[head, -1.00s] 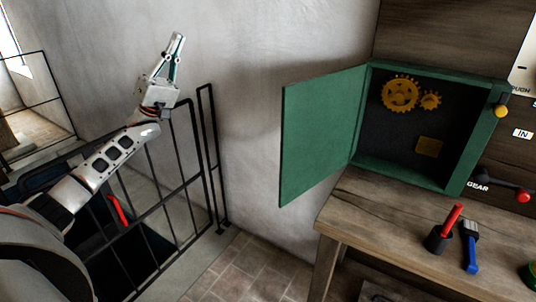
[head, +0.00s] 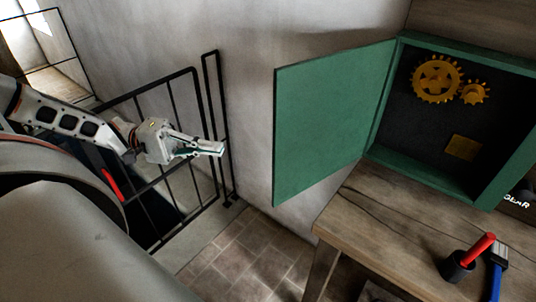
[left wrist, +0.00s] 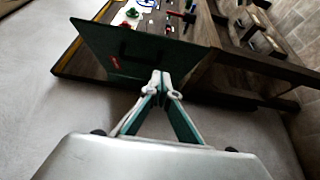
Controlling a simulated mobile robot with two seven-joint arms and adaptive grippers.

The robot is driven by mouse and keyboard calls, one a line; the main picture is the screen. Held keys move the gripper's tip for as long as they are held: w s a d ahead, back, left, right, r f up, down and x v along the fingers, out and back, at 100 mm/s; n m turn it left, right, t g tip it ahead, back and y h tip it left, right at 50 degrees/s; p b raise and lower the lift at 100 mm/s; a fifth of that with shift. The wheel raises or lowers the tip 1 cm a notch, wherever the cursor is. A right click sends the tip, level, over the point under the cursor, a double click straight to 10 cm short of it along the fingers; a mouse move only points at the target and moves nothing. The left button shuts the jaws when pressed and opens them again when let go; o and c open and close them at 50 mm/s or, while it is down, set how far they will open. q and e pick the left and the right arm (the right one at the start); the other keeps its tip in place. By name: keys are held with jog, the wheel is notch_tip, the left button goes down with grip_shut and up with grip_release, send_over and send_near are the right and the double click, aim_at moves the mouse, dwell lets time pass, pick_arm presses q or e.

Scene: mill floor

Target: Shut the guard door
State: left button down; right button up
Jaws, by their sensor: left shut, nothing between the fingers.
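The green guard door (head: 325,125) stands wide open, swung out to the left from the green box (head: 425,178) on the wall. Inside the box are two yellow gears (head: 437,79) and a small yellow plate (head: 462,147). My left gripper (head: 221,149) is shut and empty, left of the door and apart from it, pointing right. In the left wrist view the closed fingertips (left wrist: 160,74) show in front of the door (left wrist: 140,48), with a gap I cannot measure. My right gripper is not in view.
A wooden bench (head: 365,218) stands below the box. A black railing (head: 170,150) runs behind my left arm. The wall between railing and door is bare.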

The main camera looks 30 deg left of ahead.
pick_arm(q)
jog(key=s+d+b+x, duration=0.1)
jog(key=s+b+x, duration=0.1)
jog(key=x, duration=1)
jog(key=shift+s+d, duration=0.15)
jog(key=shift+s, duration=0.15)
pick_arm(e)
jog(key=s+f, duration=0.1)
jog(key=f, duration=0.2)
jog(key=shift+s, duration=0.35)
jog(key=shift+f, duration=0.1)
pick_arm(q)
jog(key=shift+s, duration=0.1)
